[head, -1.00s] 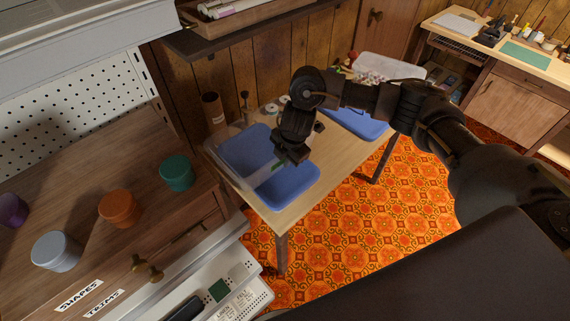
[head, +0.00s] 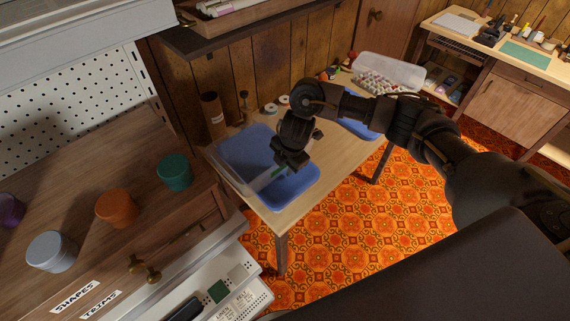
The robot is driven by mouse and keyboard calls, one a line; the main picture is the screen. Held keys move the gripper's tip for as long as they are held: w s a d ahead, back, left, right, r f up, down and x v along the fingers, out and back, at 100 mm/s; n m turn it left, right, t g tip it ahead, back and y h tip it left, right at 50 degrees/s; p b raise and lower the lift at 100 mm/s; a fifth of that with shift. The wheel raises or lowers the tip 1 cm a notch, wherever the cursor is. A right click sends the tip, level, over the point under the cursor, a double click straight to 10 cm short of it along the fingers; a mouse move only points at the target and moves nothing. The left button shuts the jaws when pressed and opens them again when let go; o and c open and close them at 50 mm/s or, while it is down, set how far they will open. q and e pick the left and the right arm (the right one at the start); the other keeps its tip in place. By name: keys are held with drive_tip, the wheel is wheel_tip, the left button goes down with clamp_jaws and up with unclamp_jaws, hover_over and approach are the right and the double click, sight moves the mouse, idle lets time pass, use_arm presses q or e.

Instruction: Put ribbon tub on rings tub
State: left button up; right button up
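A clear tub with blue surfaces (head: 243,147) stands on the small wooden table. A second blue piece (head: 360,128) lies further right, partly hidden by my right arm. I cannot tell which, if either, is the ribbon tub or the rings tub. A clear tub (head: 408,73) holding several small round items stands at the far end of the table. My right gripper (head: 287,163) points down over the right part of the near blue tub, beside a small green patch. Its fingers are dark and partly hidden, so its opening and any contact are unclear. My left gripper is out of view.
Several round canisters, including a teal one (head: 175,172) and an orange one (head: 116,208), stand on the wooden cabinet at left. A brown cylinder (head: 212,115) and spools (head: 271,108) stand along the table's back. A dark shelf (head: 235,38) overhangs the back left.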

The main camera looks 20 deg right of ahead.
drive_tip(key=shift+r, duration=0.1)
drive_tip(key=shift+r, duration=0.3)
drive_tip(key=p+v, duration=0.1)
drive_tip(key=v, duration=1)
drive_tip(key=shift+s+r, duration=0.15)
drive_tip(key=shift+r, duration=0.15)
drive_tip(key=shift+f, duration=0.1)
